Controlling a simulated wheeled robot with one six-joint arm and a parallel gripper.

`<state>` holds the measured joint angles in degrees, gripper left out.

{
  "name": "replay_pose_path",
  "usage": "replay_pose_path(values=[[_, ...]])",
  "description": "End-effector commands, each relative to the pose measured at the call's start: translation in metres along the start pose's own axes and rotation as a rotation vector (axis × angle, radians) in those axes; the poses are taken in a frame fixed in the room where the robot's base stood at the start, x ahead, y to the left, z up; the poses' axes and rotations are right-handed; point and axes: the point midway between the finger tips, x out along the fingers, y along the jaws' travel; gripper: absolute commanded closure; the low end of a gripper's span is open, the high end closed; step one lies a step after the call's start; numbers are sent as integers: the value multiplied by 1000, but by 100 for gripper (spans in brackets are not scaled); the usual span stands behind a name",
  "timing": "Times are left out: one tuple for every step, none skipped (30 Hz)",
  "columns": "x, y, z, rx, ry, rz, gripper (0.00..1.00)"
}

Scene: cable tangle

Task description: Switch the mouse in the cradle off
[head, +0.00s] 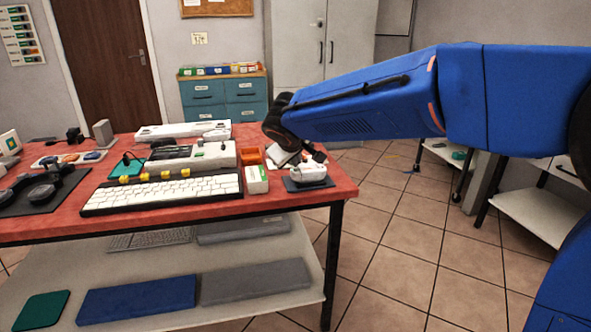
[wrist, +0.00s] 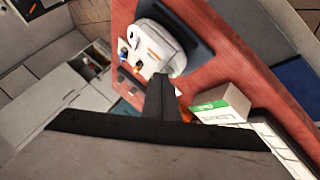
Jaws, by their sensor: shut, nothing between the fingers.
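The white mouse (head: 308,172) sits on a dark cradle (head: 293,186) at the table's right end. In the wrist view the mouse (wrist: 155,45) shows its pale body with an orange mark and small blue and orange-yellow parts at its left edge; the dark cradle (wrist: 200,45) shows behind it. My gripper (head: 319,157) is just above the mouse in the head view. In the wrist view my gripper's dark fingers (wrist: 160,82) are together and empty, their tips close below the mouse. I cannot tell whether they touch it. The switch's setting cannot be made out.
A white and green box (head: 257,180) stands left of the cradle, beside a white keyboard (head: 165,194). An orange bin (head: 250,156) and a grey device (head: 190,156) stand behind. The red table's (head: 318,194) right edge is close to the cradle.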

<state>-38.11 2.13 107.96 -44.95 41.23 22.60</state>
Motion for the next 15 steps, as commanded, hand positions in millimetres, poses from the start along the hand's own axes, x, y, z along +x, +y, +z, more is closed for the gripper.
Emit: replay_pose_path(values=[[0, 0, 0, 0, 0, 0, 100], [1, 0, 0, 0, 0, 0, 100], [1, -1, 1, 0, 0, 0, 100], [1, -1, 1, 0, 0, 0, 100], [1, -1, 1, 0, 0, 0, 100], [2, -1, 1, 0, 0, 0, 100], [2, -1, 1, 0, 0, 0, 100], [2, -2, 2, 0, 0, 0, 100], [2, -2, 2, 0, 0, 0, 100], [2, -2, 2, 0, 0, 0, 100], [3, -2, 2, 0, 0, 0, 100], [3, -2, 2, 0, -1, 0, 100], [3, -2, 2, 0, -1, 0, 100], [3, -2, 3, 1, -1, 0, 100], [4, -3, 3, 1, -1, 0, 100]])
